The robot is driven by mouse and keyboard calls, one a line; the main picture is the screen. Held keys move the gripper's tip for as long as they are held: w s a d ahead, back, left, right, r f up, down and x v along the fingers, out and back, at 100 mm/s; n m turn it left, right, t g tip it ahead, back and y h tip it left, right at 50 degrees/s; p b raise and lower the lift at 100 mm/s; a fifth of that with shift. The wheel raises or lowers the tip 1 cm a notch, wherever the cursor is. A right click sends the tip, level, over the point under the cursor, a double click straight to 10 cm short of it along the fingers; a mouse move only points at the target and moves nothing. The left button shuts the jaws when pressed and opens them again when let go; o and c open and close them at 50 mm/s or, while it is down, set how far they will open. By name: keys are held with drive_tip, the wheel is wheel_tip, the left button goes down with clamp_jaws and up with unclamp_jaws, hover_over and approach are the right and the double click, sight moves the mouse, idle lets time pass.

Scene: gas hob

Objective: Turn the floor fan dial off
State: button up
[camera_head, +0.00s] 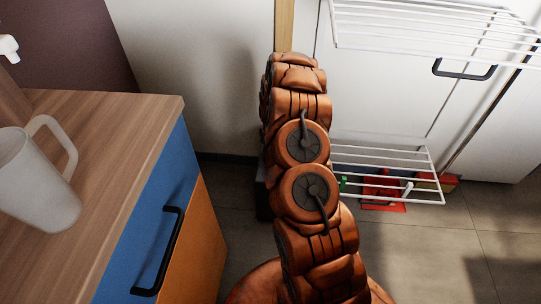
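I cannot make out a floor fan or its dial in the head view. My copper-coloured arm rises through the middle of the picture and covers what lies behind it. My gripper does not show; the far end of the arm hides it or it is out of view. A dark object (263,192) on the floor shows only as a narrow strip at the arm's left edge, and I cannot tell what it is.
A wooden counter (125,140) with a white mug (38,185) stands at left, above blue and orange fronts with a black handle (164,250). A white wire rack (400,160) stands at right, with red items (383,188) low behind it. Tiled floor (430,250) is clear at lower right.

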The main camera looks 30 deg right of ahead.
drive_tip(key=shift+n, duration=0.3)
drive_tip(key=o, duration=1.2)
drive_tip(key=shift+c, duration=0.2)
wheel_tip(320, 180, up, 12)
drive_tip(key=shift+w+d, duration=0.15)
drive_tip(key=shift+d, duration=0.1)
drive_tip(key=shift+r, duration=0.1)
